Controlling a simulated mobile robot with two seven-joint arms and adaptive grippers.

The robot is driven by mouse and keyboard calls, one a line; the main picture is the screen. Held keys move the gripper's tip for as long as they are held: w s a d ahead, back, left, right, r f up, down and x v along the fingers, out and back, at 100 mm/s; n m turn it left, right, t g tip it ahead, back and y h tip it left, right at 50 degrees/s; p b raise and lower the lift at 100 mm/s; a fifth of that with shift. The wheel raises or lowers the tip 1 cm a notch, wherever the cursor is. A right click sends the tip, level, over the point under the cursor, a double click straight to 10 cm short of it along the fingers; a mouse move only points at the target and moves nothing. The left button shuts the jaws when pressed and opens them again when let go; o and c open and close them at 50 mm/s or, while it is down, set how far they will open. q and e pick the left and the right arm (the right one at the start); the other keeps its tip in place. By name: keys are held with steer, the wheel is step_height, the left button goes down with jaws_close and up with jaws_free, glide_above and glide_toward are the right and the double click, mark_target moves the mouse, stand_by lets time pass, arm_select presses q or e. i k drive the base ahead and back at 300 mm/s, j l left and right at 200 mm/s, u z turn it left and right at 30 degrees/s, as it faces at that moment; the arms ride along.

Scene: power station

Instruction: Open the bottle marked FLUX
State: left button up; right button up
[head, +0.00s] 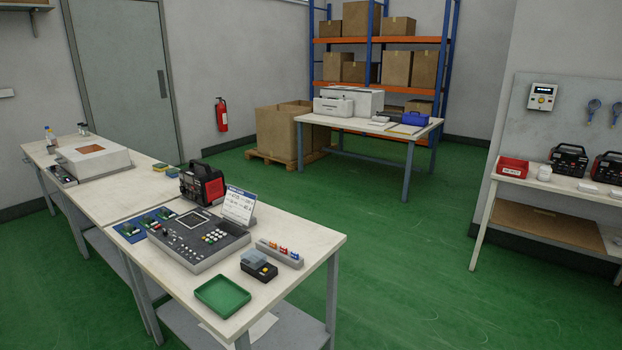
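A small bottle with a blue-topped tip (47,132) stands upright at the far left end of the long bench. A pair of small dark-topped containers (83,128) stands near the bench's back edge, to its right. All are too small for any label to be read, so I cannot tell which one is marked FLUX. Neither of my grippers is in the head view.
The near bench (205,318) holds a control console (199,240), a red-black device (203,184), a sign (238,206) and a green tray (222,295). A white box (93,159) sits near the bottles. Green floor (430,270) is clear between benches.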

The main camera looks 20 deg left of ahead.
mark_target(52, 138)
steer(key=i+j+u, duration=0.15)
steer(key=j+u, duration=0.2)
steer(key=j, duration=0.15)
steer(key=i+j+u, duration=0.15)
steer(key=j+u, duration=0.25)
steer(key=i+j+u, duration=0.55)
steer(key=j+u, duration=0.2)
steer(key=i+j+u, duration=0.3)
steer(key=i+u, duration=0.15)
steer(key=i+j+u, duration=0.1)
steer(key=i+u, duration=0.35)
steer(key=i, duration=4.75)
steer(key=i+j+z, duration=0.3)
steer(key=i, duration=0.35)
steer(key=i+j+z, duration=0.3)
steer(key=i+j, duration=0.15)
steer(key=i, duration=0.15)
steer(key=i+j+z, duration=0.25)
steer(key=z, duration=0.25)
steer(key=i+j+z, duration=0.45)
steer(key=k, duration=0.05)
